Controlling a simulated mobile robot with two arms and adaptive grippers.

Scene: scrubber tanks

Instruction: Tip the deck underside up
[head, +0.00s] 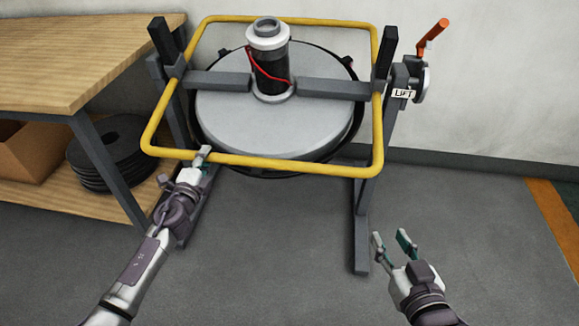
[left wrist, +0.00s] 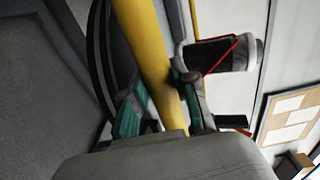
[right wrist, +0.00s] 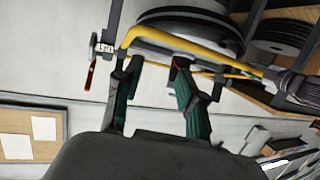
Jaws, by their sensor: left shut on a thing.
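The deck is a round grey disc (head: 220,123) held in a dark stand, with a motor (head: 270,70) with a black body, pale cap and red cable standing up from its middle. A yellow tube frame (head: 300,164) surrounds it. My left gripper (head: 203,155) is shut on the yellow frame's near bar, towards its left end; the left wrist view shows the yellow bar (left wrist: 145,45) between the fingers. My right gripper (head: 392,242) is open and empty, to the right of the stand's right foot. The deck's underside is hidden in the head view.
A lift crank with an orange handle (head: 432,36) and a LIFT label (head: 403,94) is on the stand's right post. A wooden bench (head: 80,45) at the left has a lower shelf with black discs (head: 108,150) and a cardboard box (head: 30,150). Floor at the right is clear.

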